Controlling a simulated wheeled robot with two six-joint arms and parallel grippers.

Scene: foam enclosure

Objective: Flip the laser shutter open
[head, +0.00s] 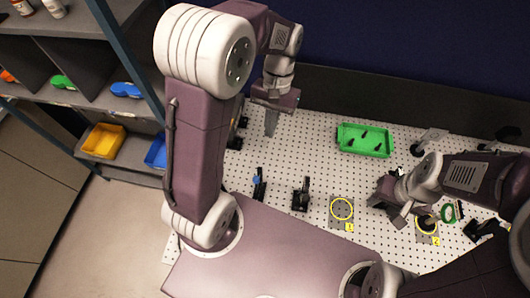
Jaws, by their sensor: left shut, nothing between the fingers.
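My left gripper (271,124) points down over the back left of the white perforated board (320,125), with its fingers shut and empty. A dark device (237,130) stands just left of it, partly hidden behind my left arm. A small black mount with a blue part (258,186) and a black upright mount (302,195) stand nearer the front. I cannot tell which of these is the laser shutter, or whether its flap is up or down. My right gripper (390,207) is low over the right part of the board; its finger gap is unclear.
A green tray (349,147) with small black parts lies at the back. Yellow rings marked 1 (342,209) and 2 (427,223) sit on grey plates. A green ring (448,213) lies at right. A shelf with a yellow bin (103,141) stands at left.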

